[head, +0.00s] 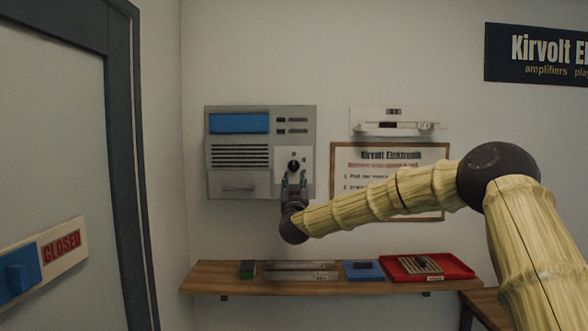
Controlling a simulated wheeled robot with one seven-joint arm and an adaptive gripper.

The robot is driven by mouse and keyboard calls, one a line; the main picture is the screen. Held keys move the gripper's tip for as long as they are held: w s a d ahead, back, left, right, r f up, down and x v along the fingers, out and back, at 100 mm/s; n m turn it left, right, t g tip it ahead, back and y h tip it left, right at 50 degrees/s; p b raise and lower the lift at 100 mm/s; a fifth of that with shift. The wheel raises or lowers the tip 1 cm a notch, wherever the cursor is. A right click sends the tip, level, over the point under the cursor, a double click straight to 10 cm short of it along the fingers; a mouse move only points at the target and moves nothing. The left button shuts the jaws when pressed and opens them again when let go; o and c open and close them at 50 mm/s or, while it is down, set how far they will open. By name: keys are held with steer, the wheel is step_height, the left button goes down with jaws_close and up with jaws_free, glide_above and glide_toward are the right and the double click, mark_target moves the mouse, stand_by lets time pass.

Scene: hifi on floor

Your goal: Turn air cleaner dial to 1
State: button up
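The air cleaner is most likely the grey wall unit (226,177) with a blue panel and dark vent slots, left of centre in the head view. Its black dial (293,166) sits on a pale plate at the lower right of the unit. Small marks surround the dial, too small to read. My gripper (293,178) points up at the unit from just below the dial, its fingertips at or very near the dial's lower edge. I cannot tell whether they touch it or how far apart they are. The gripper hides the lower part of the dial plate.
A white slider panel (392,121) and a framed notice (433,156) hang to the right, the notice partly behind my arm. A door (55,140) stands left.

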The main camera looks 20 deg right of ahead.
mark_target(294, 170)
steer(key=shift+p+x, duration=1.5)
steer(key=shift+x, duration=1.6)
jaws_close()
